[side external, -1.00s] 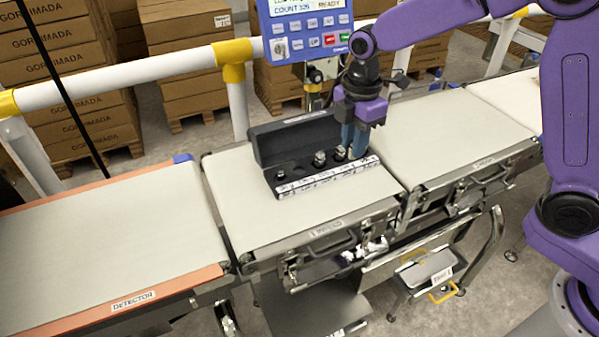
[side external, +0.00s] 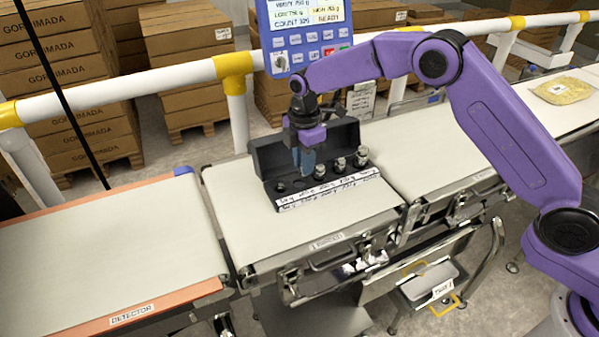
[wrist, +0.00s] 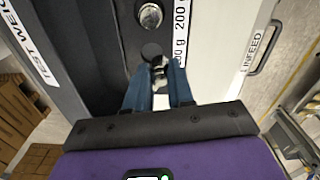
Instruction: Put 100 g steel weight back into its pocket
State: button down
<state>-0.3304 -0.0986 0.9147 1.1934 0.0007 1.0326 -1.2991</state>
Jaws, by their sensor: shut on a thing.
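My gripper (side external: 303,168) points down over the left part of the black weight case (side external: 262,160). In the wrist view its blue fingers (wrist: 160,80) are shut on a small shiny steel weight (wrist: 159,72). A round dark empty pocket (wrist: 151,50) lies just beyond the weight, beside a label partly hidden by a finger. The weight overlaps the pocket's near edge in the picture; I cannot tell its height. A seated steel weight (wrist: 150,15) is beside the "200 g" label. In the side view the fingers mostly hide the held weight.
Several steel weights (side external: 341,164) stand in the case, right of my gripper. The case's raised lid (side external: 345,136) stands behind. The belt (side external: 245,225) around the case is clear. A blue display unit (side external: 305,35) and white rail (side external: 140,80) are behind. A yellow bag (side external: 562,90) lies far right.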

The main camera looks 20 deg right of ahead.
jog(key=shift+w+a+f, duration=0.25)
jog(key=shift+w+f, duration=0.35)
jog(key=shift+f, duration=1.7)
jog(key=shift+f, duration=0.1)
jog(key=c, duration=1)
grip_release()
jog(key=shift+r, duration=6.15)
